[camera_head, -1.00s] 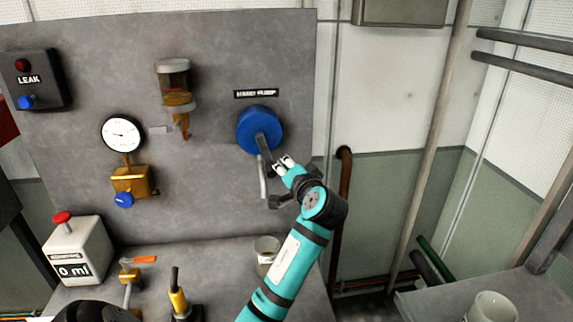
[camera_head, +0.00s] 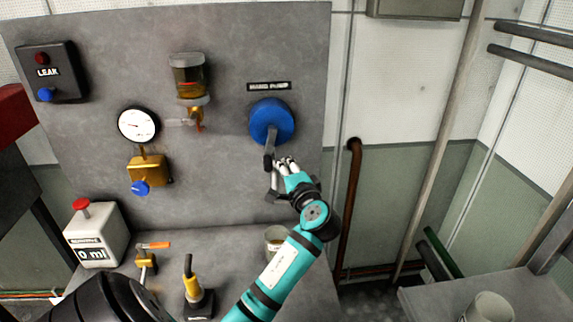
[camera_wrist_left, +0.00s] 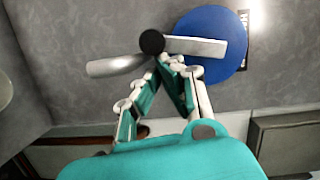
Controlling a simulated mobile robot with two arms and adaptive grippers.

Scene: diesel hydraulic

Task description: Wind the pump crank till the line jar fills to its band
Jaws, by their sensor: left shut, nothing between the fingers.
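The pump crank has a blue hub (camera_head: 271,121) under a "HAND PUMP" label, with a grey arm (camera_head: 271,143) pointing down and a pale handle (camera_head: 275,180). The line jar (camera_head: 189,76) hangs on the panel to its left and holds dark amber fluid; I cannot make out its band or exact level. My left gripper (camera_head: 284,163) is shut and empty, just right of the crank's lower end. In the left wrist view, its fingertips (camera_wrist_left: 172,64) sit beside the dark crank joint (camera_wrist_left: 151,42) and the handle (camera_wrist_left: 115,66); contact is unclear. My right gripper is not seen.
Left of the jar are a pressure gauge (camera_head: 138,123), a brass valve (camera_head: 149,170) and a LEAK box (camera_head: 47,72). Below stand a "0 ml" container (camera_head: 96,234), an orange-handled valve (camera_head: 148,258), a yellow-bodied tool (camera_head: 194,285) and a cup (camera_head: 276,239). A brown pipe (camera_head: 349,210) rises at right.

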